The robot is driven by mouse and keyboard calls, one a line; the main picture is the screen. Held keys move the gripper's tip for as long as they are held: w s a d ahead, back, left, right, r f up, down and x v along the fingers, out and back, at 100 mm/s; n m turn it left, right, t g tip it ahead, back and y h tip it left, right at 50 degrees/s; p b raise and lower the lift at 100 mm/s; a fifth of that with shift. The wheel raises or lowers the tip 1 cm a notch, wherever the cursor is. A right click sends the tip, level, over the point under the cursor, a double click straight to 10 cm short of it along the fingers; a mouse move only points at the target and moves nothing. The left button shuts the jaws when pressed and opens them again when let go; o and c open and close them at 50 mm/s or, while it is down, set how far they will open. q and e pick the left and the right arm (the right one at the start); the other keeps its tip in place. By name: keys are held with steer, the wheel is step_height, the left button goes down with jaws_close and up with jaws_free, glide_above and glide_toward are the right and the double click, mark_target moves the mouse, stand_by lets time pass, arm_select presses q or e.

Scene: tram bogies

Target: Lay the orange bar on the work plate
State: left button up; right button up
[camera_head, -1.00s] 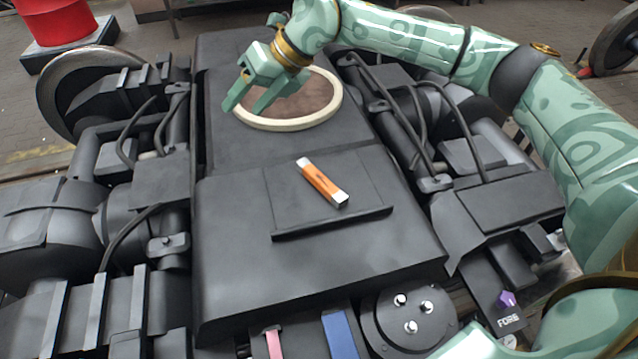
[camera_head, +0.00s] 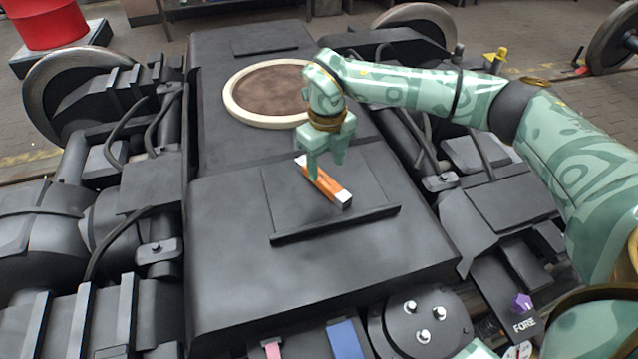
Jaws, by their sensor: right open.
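The orange bar (camera_head: 327,185) has pale ends and lies at a slant on a thin dark square panel with a raised front lip (camera_head: 335,225), on the middle of the bogie frame. I cannot tell whether this panel is the work plate. My right gripper (camera_head: 325,170) is open and points down at the bar's far half. One finger shows on the left side of the bar, the other on the far right side. I cannot tell whether either touches it. My left gripper is not in view.
A round brown pad with a cream rim (camera_head: 232,103) sits behind the bar. Hoses and dark housings flank the frame. A round plate with several bolts (camera_head: 395,335), a pink strip (camera_head: 273,349) and a blue strip (camera_head: 345,340) are at the front. The frame's top left of the bar is clear.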

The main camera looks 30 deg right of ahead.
mark_target(325, 179)
steer(key=f+b, duration=0.1)
steer(key=f, duration=0.1)
steer(key=f+b, duration=0.1)
steer(key=f, duration=0.1)
steer(key=f+b, duration=0.1)
steer(key=f, duration=0.1)
steer(key=shift+w+d+b, duration=0.2)
steer(key=shift+w+b, duration=0.15)
steer(key=shift+s+r, duration=0.1)
steer(key=shift+r, duration=0.15)
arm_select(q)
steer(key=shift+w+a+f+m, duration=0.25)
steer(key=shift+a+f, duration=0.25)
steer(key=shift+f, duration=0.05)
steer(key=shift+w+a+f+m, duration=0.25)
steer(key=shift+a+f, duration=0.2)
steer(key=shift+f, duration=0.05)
arm_select(e)
jaws_close()
